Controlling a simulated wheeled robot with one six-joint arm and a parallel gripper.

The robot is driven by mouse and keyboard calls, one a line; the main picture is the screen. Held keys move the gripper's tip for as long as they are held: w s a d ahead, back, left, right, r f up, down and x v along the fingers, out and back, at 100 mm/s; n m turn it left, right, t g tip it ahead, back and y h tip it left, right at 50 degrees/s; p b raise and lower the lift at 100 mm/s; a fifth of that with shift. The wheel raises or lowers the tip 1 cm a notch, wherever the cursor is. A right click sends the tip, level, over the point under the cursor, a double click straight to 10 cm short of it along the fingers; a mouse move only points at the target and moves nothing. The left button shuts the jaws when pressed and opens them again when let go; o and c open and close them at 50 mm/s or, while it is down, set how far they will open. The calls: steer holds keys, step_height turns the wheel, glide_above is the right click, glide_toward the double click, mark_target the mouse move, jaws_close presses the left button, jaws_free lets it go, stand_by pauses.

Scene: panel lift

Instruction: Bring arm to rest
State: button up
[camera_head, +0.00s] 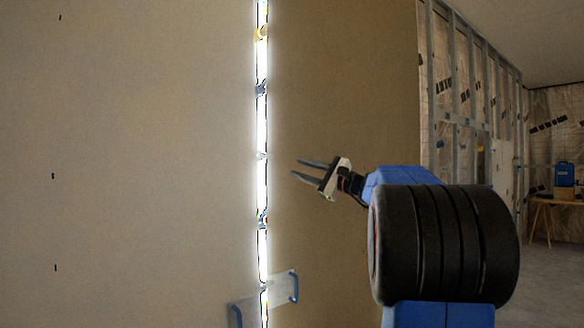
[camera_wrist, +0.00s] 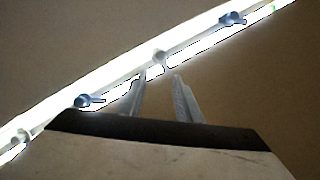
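My gripper (camera_head: 305,171) is raised in the middle of the head view, at the end of my blue and black arm. Its two fingers are spread apart with nothing between them. They point left toward the bright vertical gap (camera_head: 262,185) between two wall panels. In the wrist view the fingers of my gripper (camera_wrist: 160,77) show apart, in front of the slanted bright gap (camera_wrist: 120,83). I cannot tell whether the tips touch anything there.
A pale panel (camera_head: 140,150) fills the left and a brown panel (camera_head: 345,90) stands right of the gap. Small blue clips (camera_head: 262,222) sit along the gap. A clear plate with blue handles (camera_head: 280,288) is low on it. Open floor (camera_head: 545,265) and a wooden table (camera_head: 555,203) lie far right.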

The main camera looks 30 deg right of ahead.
steer(key=shift+s+d+f, duration=0.1)
steer(key=shift+s+d, duration=0.05)
steer(key=shift+s, duration=0.4)
steer(key=s+a+f+n+g, duration=0.55)
steer(key=a+f, duration=0.55)
steer(key=a, duration=0.3)
steer(key=s+a+f+n+g, duration=0.4)
steer(key=s+a+f, duration=0.2)
steer(key=a+f, duration=0.7)
steer(key=s+a+f+n+g+h, duration=0.1)
steer(key=s+a+f+n+g, duration=0.15)
steer(key=s+f, duration=0.4)
steer(key=s+a+f+n+g+h, duration=0.2)
steer(key=s+a+f+n, duration=0.1)
steer(key=s+f, duration=0.35)
steer(key=s+d+f+n+h, duration=0.3)
steer(key=s+f+n, duration=0.3)
steer(key=s+f, duration=0.4)
steer(key=shift+s+d+g+h, duration=0.2)
steer(key=shift+s+g+h, duration=0.1)
steer(key=shift+s+h, duration=0.25)
